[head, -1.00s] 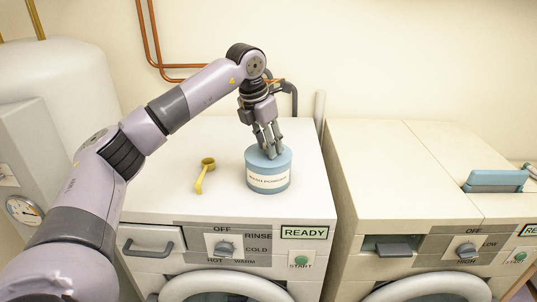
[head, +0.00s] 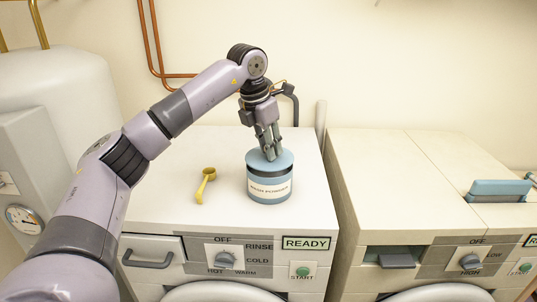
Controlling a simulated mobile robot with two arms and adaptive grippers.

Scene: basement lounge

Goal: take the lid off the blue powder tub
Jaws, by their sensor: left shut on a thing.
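The blue powder tub (head: 270,197) stands upright on the white washing machine top and has a pale label reading "WASH POWDER". Its blue lid (head: 285,160) is just above the tub's rim, with a dark gap showing between lid and tub. My left gripper (head: 271,156) points down from above and is shut on the lid at its middle. The fingers hide the part of the lid that they hold. My right gripper is not in view.
A yellow scoop (head: 206,184) lies left of the tub on the washing machine (head: 165,200). A grey hose (head: 294,105) and a pale pipe (head: 321,118) rise behind. The second machine's top (head: 390,170) is mostly clear, with a blue object (head: 498,188) at its right.

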